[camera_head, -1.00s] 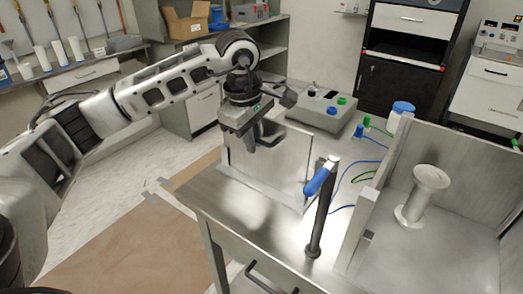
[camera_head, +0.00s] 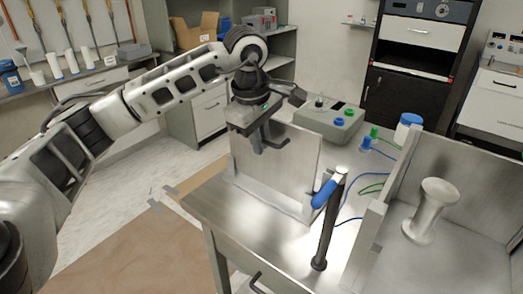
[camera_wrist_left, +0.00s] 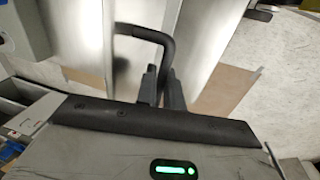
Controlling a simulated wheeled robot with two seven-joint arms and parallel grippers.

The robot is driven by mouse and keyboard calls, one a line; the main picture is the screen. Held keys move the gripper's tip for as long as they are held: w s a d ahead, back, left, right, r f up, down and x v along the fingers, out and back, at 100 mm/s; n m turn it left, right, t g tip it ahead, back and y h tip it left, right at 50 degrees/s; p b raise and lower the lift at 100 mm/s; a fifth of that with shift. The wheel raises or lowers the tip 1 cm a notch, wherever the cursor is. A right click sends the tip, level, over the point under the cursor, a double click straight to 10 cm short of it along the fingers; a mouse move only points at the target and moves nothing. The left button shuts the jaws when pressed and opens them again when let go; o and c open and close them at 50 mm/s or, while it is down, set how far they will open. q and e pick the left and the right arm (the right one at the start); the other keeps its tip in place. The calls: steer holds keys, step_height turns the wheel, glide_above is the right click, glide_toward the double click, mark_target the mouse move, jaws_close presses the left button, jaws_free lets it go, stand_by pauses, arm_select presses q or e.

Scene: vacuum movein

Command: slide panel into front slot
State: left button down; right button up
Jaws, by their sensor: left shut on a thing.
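A flat grey metal panel (camera_head: 298,160) stands upright at the left end of the metal table, its lower edge at a pale base (camera_head: 268,194). My left gripper (camera_head: 262,141) is shut on the panel's dark handle, at the panel's near face. In the left wrist view the bent handle (camera_wrist_left: 148,32) runs down to my left fingers (camera_wrist_left: 161,88). The open metal chamber (camera_head: 462,165) is at the right of the table, apart from the panel. Its front edge (camera_head: 366,232) faces the panel side; the slot itself is hard to make out. My right gripper is out of view.
A dark post with a blue lever (camera_head: 325,215) stands between panel and chamber. A white spool-shaped stand (camera_head: 430,210) is inside the chamber. Blue and green hoses (camera_head: 368,188) and a grey control box (camera_head: 328,122) lie behind. Bare tabletop (camera_head: 285,235) shows in front.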

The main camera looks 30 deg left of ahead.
arm_select(q)
step_height(320, 180, up, 9)
steer(key=shift+f, duration=0.15)
step_height(320, 180, up, 7)
steer(key=p, duration=0.5)
steer(key=shift+f, duration=0.15)
